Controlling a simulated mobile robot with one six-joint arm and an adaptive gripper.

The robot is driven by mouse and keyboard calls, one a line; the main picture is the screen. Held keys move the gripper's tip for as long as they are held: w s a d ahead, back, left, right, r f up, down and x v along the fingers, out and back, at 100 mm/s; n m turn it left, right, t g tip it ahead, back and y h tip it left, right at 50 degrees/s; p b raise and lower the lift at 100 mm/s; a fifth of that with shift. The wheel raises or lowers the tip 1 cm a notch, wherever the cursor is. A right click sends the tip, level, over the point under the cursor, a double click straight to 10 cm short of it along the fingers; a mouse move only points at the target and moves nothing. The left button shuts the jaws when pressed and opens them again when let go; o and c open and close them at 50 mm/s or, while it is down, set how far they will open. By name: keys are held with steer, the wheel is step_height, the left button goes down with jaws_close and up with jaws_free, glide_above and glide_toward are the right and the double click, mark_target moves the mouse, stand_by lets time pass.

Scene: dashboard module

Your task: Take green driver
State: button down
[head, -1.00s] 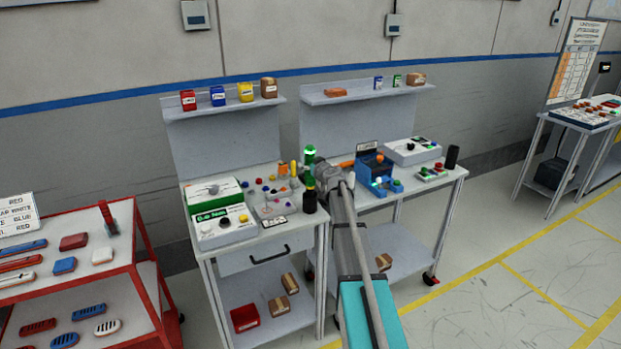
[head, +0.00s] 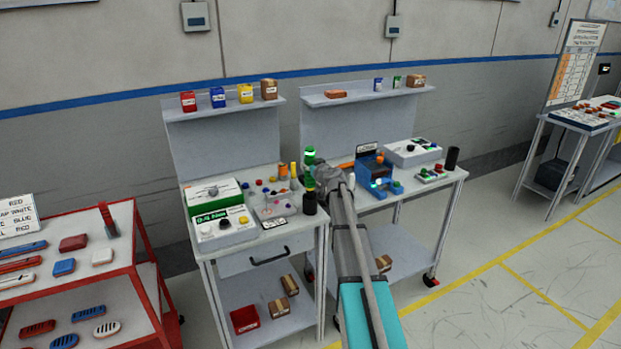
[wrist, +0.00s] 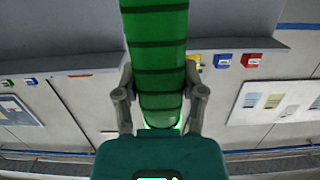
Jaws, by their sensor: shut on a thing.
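The green driver (head: 310,157) stands upright over the right part of the left bench in the head view. In the wrist view it is a thick green cylinder with dark rings (wrist: 158,50), running from the top edge down between my fingers. My gripper (wrist: 160,112) is shut on it, with one finger on each side. In the head view my gripper (head: 318,178) reaches it from the right and hides its middle. A dark cylinder (head: 310,204) shows just below; I cannot tell whether the driver touches it.
A white and green unit (head: 215,192) and several small coloured parts lie on the left bench. An orange-tipped tool (head: 346,166) and a blue fixture (head: 374,172) are on the right bench behind my arm.

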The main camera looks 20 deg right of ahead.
mark_target(309, 147)
steer(key=shift+r, duration=0.15)
step_height(309, 147, up, 10)
steer(key=p, duration=1)
steer(key=shift+a, duration=0.1)
stand_by(0.8)
